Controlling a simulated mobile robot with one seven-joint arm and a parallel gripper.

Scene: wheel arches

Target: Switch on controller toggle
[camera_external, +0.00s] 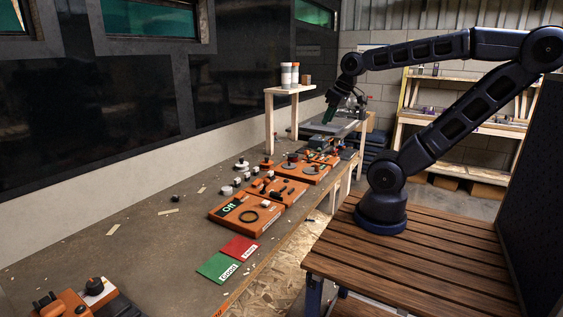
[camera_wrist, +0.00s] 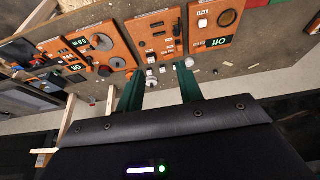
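Several orange controller boxes stand in a row on the workbench. The nearest box of the row (camera_external: 228,212) has a display reading "Off" and a black ring; a box with an "Off" display also shows in the wrist view (camera_wrist: 226,32). A middle box (camera_wrist: 148,24) carries small dark and white controls. Another box (camera_wrist: 88,29) has round dials. I cannot tell which control is the toggle. My gripper (camera_external: 329,115) hangs over the far part of the bench. In the wrist view my gripper (camera_wrist: 158,82) has its green fingers apart, with nothing between them.
Small white and grey knobs (camera_external: 227,190) lie loose behind the boxes. A small raised shelf (camera_external: 283,90) with cups stands at the back. Green (camera_external: 214,268) and red (camera_external: 238,246) cards lie at the front edge. Another orange device (camera_external: 72,302) sits bottom left. The left bench is mostly clear.

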